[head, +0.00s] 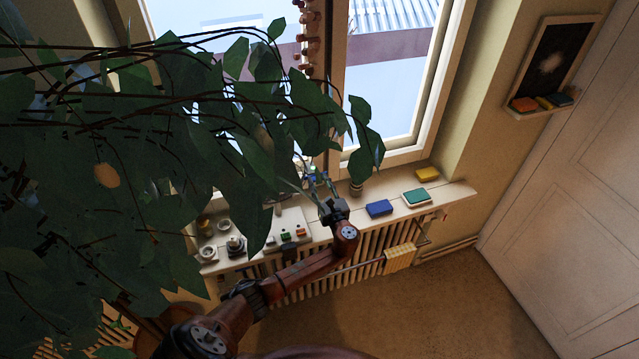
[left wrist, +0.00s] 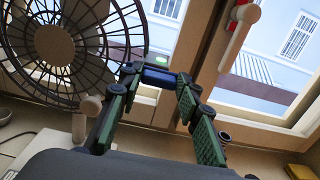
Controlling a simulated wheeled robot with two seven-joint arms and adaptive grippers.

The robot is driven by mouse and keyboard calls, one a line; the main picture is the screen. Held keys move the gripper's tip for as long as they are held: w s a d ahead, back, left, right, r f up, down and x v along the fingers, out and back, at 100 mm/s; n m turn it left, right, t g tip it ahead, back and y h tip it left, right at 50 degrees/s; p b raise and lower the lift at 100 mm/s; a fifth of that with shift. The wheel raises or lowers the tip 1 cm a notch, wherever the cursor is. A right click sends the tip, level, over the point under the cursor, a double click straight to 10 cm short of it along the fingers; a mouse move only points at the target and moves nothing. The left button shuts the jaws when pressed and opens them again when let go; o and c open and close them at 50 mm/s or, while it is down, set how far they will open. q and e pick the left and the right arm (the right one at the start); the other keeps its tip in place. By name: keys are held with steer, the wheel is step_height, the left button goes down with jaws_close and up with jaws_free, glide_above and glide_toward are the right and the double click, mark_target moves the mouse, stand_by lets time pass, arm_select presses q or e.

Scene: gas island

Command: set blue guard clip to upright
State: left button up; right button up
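My left gripper (head: 322,180) is over the window sill, near the window's middle post. In the left wrist view its two green-and-black fingers (left wrist: 158,78) lean in toward each other. A dark blue piece, which looks like the blue guard clip (left wrist: 158,76), fills the gap between the fingertips and lies crosswise. It seems to touch both fingers. A dark fan (left wrist: 55,45) with a wire guard stands at the left, its rim close to the clip. I cannot tell whether the clip touches the guard. In the head view leaves hide most of the fan. My right gripper is not in view.
Leafy branches (head: 190,120) cover the head view's left half. A blue block (head: 379,208), a green block (head: 416,197) and a yellow block (head: 427,174) lie on the sill at right. A radiator (head: 340,272) is below.

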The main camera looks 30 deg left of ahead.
arm_select(q)
steer(key=c, duration=0.6)
steer(key=shift+f+n, duration=0.1)
steer(key=shift+n, duration=0.2)
steer(key=n+b, duration=0.2)
steer(key=shift+s+f+n, duration=0.1)
steer(key=shift+f+n, duration=0.05)
steer(key=shift+n, duration=0.25)
steer(key=shift+s+a+f+n+b, duration=0.1)
steer(key=shift+n+b, duration=3.05)
steer(key=shift+n, duration=0.5)
steer(key=shift+f+n+b, duration=0.1)
steer(key=shift+n+b, duration=3.05)
steer(key=shift+n, duration=0.5)
